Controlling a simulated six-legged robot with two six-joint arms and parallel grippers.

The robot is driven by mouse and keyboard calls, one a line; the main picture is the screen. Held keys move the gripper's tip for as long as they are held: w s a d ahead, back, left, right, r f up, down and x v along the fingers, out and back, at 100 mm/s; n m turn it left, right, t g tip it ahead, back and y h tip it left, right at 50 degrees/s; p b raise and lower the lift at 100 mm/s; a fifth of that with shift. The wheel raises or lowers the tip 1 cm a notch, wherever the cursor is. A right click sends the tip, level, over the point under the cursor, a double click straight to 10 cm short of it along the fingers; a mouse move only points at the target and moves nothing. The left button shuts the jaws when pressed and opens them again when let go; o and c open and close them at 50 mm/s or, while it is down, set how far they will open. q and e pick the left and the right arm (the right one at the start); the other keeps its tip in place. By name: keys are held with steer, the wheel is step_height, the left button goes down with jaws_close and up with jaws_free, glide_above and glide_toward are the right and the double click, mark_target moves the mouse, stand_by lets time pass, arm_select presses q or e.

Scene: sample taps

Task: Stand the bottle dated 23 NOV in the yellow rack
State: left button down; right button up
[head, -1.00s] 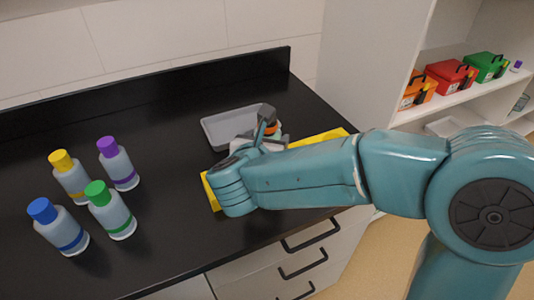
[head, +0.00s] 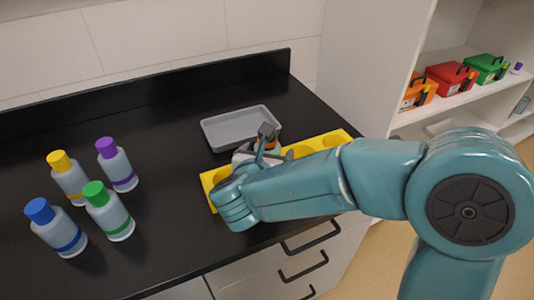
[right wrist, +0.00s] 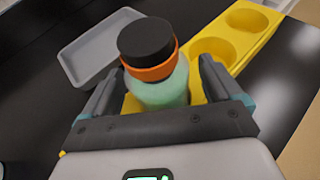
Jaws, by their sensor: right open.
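A bottle with a black cap, an orange collar and a pale green body (right wrist: 160,92) is between the fingers of my right gripper in the right wrist view. No date is readable on it. My right gripper (right wrist: 158,82) is open, one finger on each side of the bottle. In the head view the right gripper (head: 262,148) is over the yellow rack (head: 209,179), and my arm hides most of the bottle. The rack has round holes, and empty ones show in the wrist view. The bottle appears to stand in the rack; its base is hidden. My left gripper is out of view.
A grey tray (head: 238,130) lies behind the rack, empty where seen. Bottles with yellow (head: 60,161), purple (head: 106,147), blue (head: 40,210) and green (head: 95,193) caps stand at the left of the black counter. Red (head: 450,78), orange and green boxes sit on a shelf.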

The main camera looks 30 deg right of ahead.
steer(key=shift+r, duration=0.15)
steer(key=shift+s+a+r, duration=0.1)
steer(key=shift+a, duration=0.1)
steer(key=v, duration=1.1)
steer(key=shift+s+r, duration=0.15)
steer(key=shift+s, duration=0.1)
steer(key=shift+a, duration=0.1)
